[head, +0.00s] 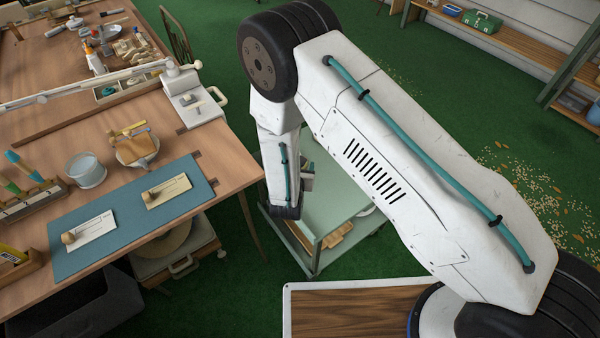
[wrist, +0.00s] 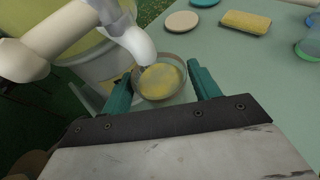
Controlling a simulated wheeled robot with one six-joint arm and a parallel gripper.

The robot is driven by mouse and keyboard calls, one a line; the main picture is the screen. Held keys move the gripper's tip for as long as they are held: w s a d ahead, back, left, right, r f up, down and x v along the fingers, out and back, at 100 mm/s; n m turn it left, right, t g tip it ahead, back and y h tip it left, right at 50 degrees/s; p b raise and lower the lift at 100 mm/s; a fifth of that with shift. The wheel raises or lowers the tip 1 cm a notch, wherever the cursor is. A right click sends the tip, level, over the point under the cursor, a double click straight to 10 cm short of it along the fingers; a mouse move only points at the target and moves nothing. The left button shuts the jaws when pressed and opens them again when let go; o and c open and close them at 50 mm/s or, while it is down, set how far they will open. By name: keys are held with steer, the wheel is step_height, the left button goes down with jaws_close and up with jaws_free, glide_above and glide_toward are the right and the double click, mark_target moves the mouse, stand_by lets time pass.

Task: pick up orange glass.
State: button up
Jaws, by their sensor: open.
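In the wrist view, a round, grey-rimmed vessel (wrist: 173,96) with a yellowish inside appears between my fingertips. I cannot tell whether it is the orange glass; no clearly orange glass shows. My gripper (wrist: 161,84) is open, with one teal finger to each side of the vessel. I cannot tell whether either finger touches it.
The pale green cart top (wrist: 235,62) holds a yellow block (wrist: 246,22), a pale disc (wrist: 181,21) and a green round object (wrist: 309,50) at right.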

steer(key=shift+w+d+f, duration=0.1)
steer(key=shift+w+f, duration=0.1)
steer(key=shift+w, duration=0.25)
steer(key=c, duration=0.9)
steer(key=shift+c, duration=0.6)
steer(key=shift+r, duration=0.2)
